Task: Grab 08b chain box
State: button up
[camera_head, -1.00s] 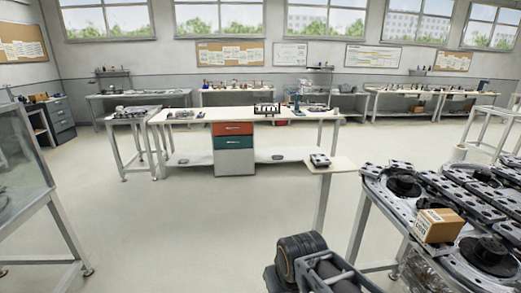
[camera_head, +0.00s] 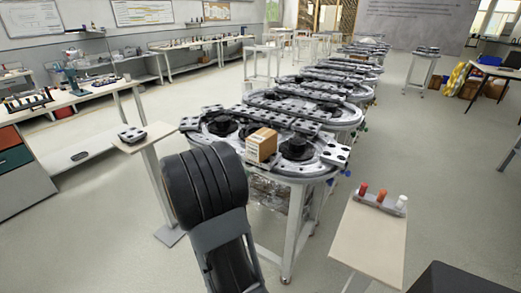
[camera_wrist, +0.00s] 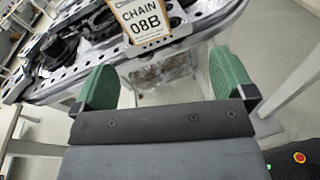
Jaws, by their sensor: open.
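The chain box is a small brown carton (camera_head: 262,145) on the near end of the ring track (camera_head: 325,151) in the head view. In the wrist view the same box (camera_wrist: 138,27) shows a white label reading "CHAIN 08B" and is cut off by the top edge. My gripper (camera_wrist: 160,80) is open and empty, its two green fingers apart. The box lies ahead of the fingers, between their lines and a little left of the middle, not touching them. In the head view my arm shows at lower middle, and the fingers are not visible there.
A small stand (camera_head: 143,136) with a dark metal part is left of the track. A pale pedestal (camera_head: 370,240) with red, orange and white pieces stands at lower right. A long workbench (camera_head: 70,97) is at the left. Open floor lies right of the track.

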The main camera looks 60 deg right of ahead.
aim_at(252, 151)
jog(key=d, duration=0.3)
jog(key=d+n+h, duration=0.1)
jog(key=d, duration=0.2)
jog(key=d+n+t, duration=0.1)
jog(key=d, duration=0.3)
jog(key=shift+w+d+f+h, duration=0.1)
jog(key=shift+w+f+h, duration=0.2)
jog(key=shift+s+d+p, duration=0.15)
jog(key=shift+d+p, duration=0.2)
jog(key=shift+d, duration=1.15)
jog(key=shift+s+d+p, duration=0.15)
jog(key=shift+d+p, duration=0.2)
jog(key=shift+d, duration=1.15)
jog(key=c, duration=1.5)
jog(key=shift+r, duration=0.1)
jog(key=shift+c, duration=0.2)
jog(key=shift+r, duration=0.1)
